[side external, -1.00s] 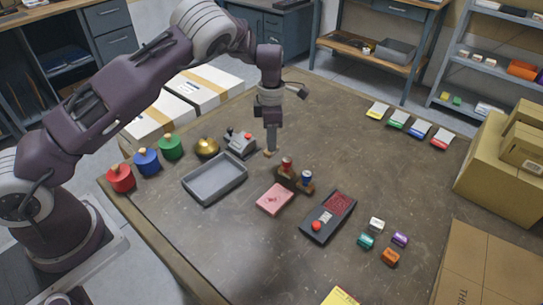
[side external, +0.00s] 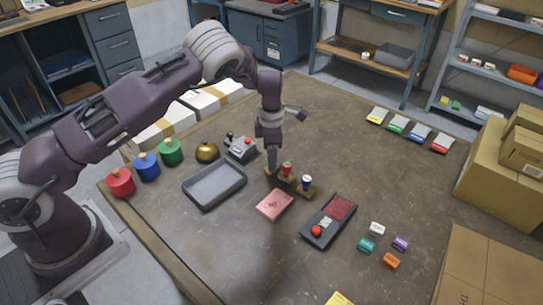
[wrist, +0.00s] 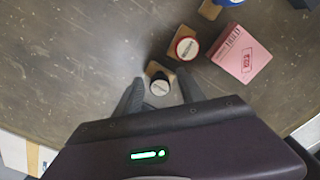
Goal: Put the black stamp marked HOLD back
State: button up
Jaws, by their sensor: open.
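The black stamp (wrist: 159,85) with a pale round top shows in the wrist view between my fingertips; its lettering is too small to read. A tan wooden piece shows at it. My gripper (wrist: 160,79) is open around it, a finger on each side. In the side view my gripper (side external: 272,168) is low at the left end of the brown wooden rack (side external: 297,187) and mostly hides the black stamp. The red stamp (side external: 287,168) and the blue stamp (side external: 306,182) stand upright along the rack; the red stamp (wrist: 187,48) is beside the black one in the wrist view.
A pink box (side external: 275,205) lies just in front of the rack. A grey tray (side external: 214,185) and brass bell (side external: 207,152) are to the left. Open table lies behind the rack.

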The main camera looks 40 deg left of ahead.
notch_tip(320, 180, up, 12)
jog(key=s+d+r+m+t+h, duration=0.1)
jog(key=s+r+m, duration=0.55)
jog(key=r, duration=0.35)
jog(key=s+d+r+m+t+h, duration=0.1)
jog(key=s+r+m, duration=0.4)
jog(key=s+r, duration=0.35)
jog(key=s+r+m+t+y, duration=0.1)
jog(key=s+m+t+y, duration=0.1)
jog(key=s+m, duration=1.3)
jog(key=s+t, duration=0.1)
jog(key=s, duration=0.5)
jog(key=shift+d+r+t, duration=0.15)
jog(key=shift+r+t, duration=0.05)
jog(key=shift+t, duration=0.1)
jog(key=shift+m, duration=0.25)
